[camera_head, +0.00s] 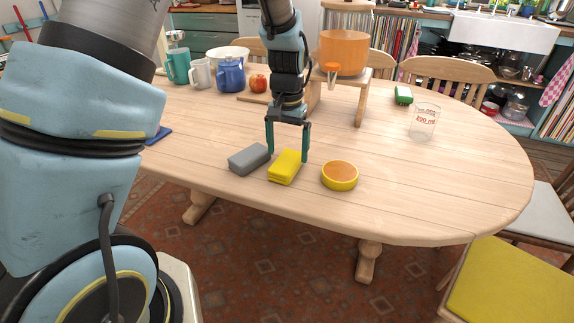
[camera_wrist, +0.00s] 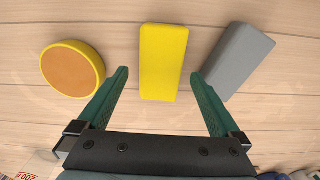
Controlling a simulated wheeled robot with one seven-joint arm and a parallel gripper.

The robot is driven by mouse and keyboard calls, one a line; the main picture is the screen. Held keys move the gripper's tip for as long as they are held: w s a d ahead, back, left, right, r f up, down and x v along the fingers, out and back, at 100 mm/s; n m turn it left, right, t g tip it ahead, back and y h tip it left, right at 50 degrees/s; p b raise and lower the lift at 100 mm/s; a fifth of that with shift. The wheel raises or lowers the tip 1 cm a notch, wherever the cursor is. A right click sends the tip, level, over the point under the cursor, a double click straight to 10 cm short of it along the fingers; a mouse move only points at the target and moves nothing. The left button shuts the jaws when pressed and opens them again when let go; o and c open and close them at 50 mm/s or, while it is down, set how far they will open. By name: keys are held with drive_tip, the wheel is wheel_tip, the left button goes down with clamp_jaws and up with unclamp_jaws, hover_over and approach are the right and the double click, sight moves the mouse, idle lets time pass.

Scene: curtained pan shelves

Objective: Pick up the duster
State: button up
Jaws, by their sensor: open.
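A yellow block-shaped thing, which I take as the duster (camera_head: 286,167), lies on the wooden table near its front edge. In the wrist view the duster (camera_wrist: 163,62) lies between and just beyond my fingertips. My gripper (camera_head: 287,156) points down over it with the fingers spread to either side, open and empty. The gripper also shows in the wrist view (camera_wrist: 160,73). I cannot tell how far the tips are above the table.
A grey block (camera_head: 249,158) lies close on the duster's left, and a round yellow-rimmed orange thing (camera_head: 340,174) on its right. Farther off are a glass (camera_head: 425,121), a green brush (camera_head: 403,95), a blue pot (camera_head: 231,76) and a wooden stand with an orange container (camera_head: 343,53).

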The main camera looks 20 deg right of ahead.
sight(287, 161)
wheel_tip(287, 161, down, 4)
drive_tip(key=shift+f+p, duration=0.1)
drive_tip(key=shift+p, duration=0.2)
drive_tip(key=shift+c, duration=0.4)
drive_tip(key=c, duration=1.2)
